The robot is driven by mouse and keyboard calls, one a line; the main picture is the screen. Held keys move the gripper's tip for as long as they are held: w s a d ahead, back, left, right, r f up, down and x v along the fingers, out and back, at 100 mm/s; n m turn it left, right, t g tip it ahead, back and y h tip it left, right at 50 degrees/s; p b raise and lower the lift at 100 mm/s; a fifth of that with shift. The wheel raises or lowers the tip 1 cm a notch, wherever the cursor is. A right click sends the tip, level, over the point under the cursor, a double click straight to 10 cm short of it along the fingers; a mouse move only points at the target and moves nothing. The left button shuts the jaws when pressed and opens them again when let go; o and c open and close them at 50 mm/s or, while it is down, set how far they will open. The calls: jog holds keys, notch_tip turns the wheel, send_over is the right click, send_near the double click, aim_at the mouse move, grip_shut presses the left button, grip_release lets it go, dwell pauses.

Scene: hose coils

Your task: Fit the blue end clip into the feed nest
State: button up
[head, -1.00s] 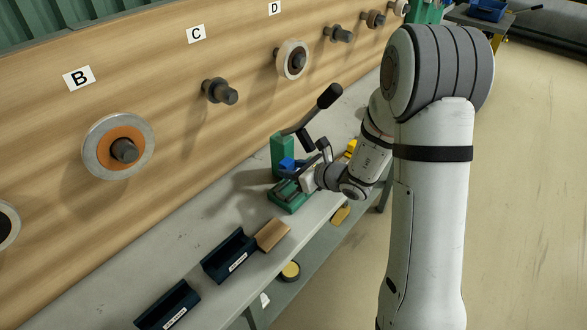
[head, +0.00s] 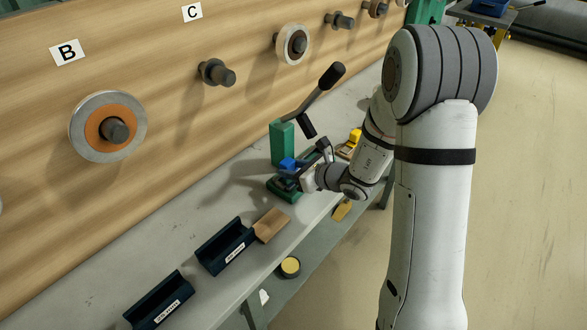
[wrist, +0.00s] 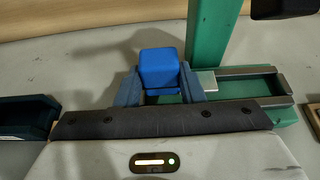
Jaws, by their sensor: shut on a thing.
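The blue end clip (wrist: 158,68) is a small blue block, held between the two fingers of my gripper (wrist: 158,84) in the wrist view. In the head view the clip (head: 288,164) shows just above the low base of the green bench fixture (head: 283,143). That fixture has an upright post and a metal-lined channel (wrist: 250,86), which shows to the right of the clip in the wrist view. My fingers and the gripper body cover the clip's underside. I cannot tell which part is the feed nest, or whether the clip touches the base.
A black-handled lever (head: 322,88) rises above the fixture. A wooden block (head: 271,225) and two dark labelled trays (head: 226,246) lie left along the bench. A yellow item (head: 352,142) stands behind my wrist.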

jog(key=shift+f+b, duration=1.5)
jog(key=shift+b, duration=0.2)
jog(key=shift+r, duration=0.1)
jog(key=o, duration=1.3)
jog(key=shift+c, duration=0.2)
jog(key=shift+s+d+r, duration=0.1)
jog(key=shift+p+v, duration=0.35)
jog(key=shift+v, duration=1.3)
jog(key=shift+s+d+r, duration=0.2)
jog(key=shift+s+d, duration=0.1)
jog(key=shift+d, duration=0.05)
jog(key=shift+s+d+r, duration=0.15)
jog(key=shift+s+d, duration=0.05)
jog(key=shift+d, duration=0.1)
jog(key=v, duration=0.6)
jog(key=shift+s+d+r, duration=0.2)
jog(key=shift+s+d, duration=0.05)
jog(key=shift+s, duration=0.05)
